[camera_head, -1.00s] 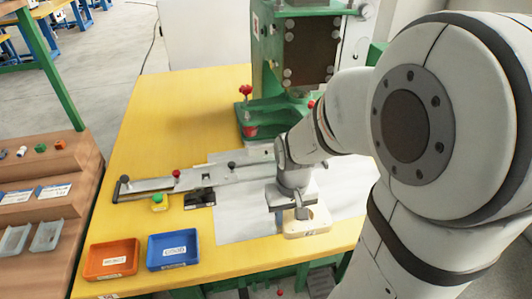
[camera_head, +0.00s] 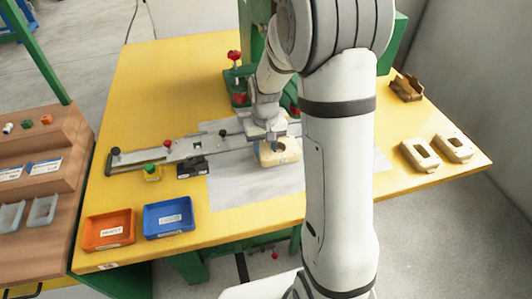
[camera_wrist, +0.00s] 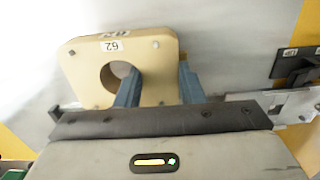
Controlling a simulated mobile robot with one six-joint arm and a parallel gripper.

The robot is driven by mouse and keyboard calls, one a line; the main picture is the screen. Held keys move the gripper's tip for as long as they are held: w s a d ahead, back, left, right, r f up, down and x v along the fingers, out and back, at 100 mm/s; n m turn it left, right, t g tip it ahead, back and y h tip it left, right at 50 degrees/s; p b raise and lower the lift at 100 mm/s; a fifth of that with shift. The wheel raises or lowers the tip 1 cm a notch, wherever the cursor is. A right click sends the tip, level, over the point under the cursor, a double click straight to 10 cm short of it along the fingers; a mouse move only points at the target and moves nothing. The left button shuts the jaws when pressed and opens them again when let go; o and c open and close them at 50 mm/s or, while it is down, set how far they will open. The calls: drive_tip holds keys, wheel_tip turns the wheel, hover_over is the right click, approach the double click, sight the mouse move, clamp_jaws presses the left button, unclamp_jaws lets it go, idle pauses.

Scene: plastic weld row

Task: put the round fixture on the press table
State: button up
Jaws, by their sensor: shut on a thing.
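The round fixture (camera_head: 277,153) is a cream block with a round hole. In the wrist view the round fixture (camera_wrist: 85,65) shows a tag reading 62. My gripper (camera_head: 268,137) is shut on its wall. In the wrist view my gripper (camera_wrist: 158,85) has one finger at the hole and the other outside the block. The block is over the grey sheet, beside the metal rail; I cannot tell if it touches the sheet. The green press (camera_head: 247,75) stands behind, largely hidden by my arm, and its table surface is not clearly visible.
A metal rail (camera_head: 185,150) with knobs and a black block (camera_head: 192,167) lie left of the fixture. Orange (camera_head: 108,230) and blue (camera_head: 169,217) trays sit front left. Two cream fixtures with rectangular openings (camera_head: 420,155) (camera_head: 453,149) and a brown part (camera_head: 407,88) stand right.

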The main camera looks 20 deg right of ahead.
wheel_tip(320, 180, down, 3)
drive_tip(key=shift+s+r, duration=0.1)
drive_tip(key=shift+w+f, duration=0.25)
drive_tip(key=shift+w, duration=0.05)
drive_tip(key=shift+f, duration=0.2)
drive_tip(key=o, duration=1.1)
drive_tip(key=shift+r, duration=0.1)
